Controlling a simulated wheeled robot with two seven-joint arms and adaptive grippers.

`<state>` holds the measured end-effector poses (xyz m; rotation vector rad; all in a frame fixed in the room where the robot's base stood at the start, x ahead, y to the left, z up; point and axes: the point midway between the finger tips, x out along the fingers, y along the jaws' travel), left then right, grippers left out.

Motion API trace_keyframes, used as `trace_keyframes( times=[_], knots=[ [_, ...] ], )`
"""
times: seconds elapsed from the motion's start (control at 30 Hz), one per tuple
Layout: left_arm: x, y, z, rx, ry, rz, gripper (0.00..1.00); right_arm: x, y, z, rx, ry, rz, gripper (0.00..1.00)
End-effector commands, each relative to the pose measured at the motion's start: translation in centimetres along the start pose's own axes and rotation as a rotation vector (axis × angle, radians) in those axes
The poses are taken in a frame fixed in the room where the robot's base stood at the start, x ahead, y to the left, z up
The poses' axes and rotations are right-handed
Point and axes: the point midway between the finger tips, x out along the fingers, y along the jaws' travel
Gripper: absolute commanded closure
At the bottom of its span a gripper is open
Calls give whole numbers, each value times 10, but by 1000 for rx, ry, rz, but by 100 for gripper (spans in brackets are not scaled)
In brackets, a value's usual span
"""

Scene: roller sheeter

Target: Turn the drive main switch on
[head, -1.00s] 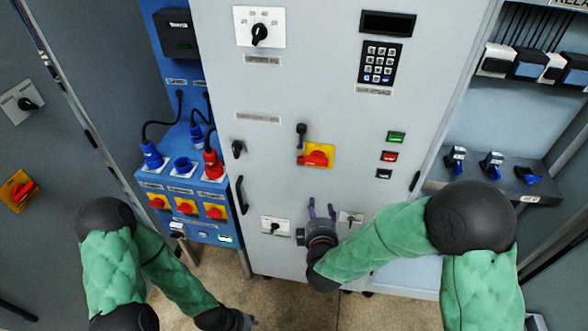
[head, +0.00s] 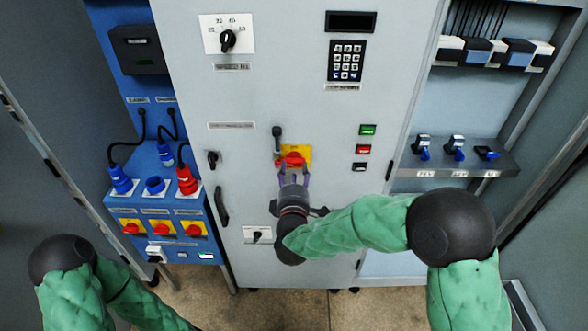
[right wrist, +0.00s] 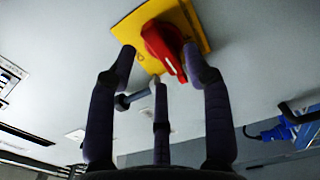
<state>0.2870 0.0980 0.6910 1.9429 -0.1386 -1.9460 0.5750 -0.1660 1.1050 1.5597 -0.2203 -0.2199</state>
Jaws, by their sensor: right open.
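The main switch is a red rotary handle (head: 293,159) on a yellow plate (head: 304,151) in the middle of the grey cabinet door. In the right wrist view the red handle (right wrist: 165,47) lies tilted across the yellow plate (right wrist: 189,14). My right gripper (head: 295,172) is open and empty, its fingers pointing at the switch from just below. In the right wrist view its fingertips (right wrist: 158,58) sit on either side of the handle; I cannot tell if one touches it. The fingers partly cover the plate's lower edge. My left gripper is out of view.
A dark lever (head: 277,138) stands just left of the yellow plate. Green (head: 367,130) and red (head: 363,149) buttons are to the right. A black door handle (head: 221,205) and a small rotary switch (head: 213,158) are to the left.

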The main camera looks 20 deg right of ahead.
Motion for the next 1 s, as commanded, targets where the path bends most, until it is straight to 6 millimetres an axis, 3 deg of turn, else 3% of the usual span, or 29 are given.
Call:
trace_keyframes(
  times=[0.2,0.57,0.73,0.77,1.0],
  knots=[
    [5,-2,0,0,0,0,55,22,-1,0,0,0,0,50],
    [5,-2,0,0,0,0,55,26,0,0,0,1,-1,50],
    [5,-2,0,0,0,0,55,26,0,0,0,1,-1,95],
    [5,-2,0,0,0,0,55,26,0,0,0,1,-1,100],
    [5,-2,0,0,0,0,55,26,0,0,6,1,-1,100]
  ],
)
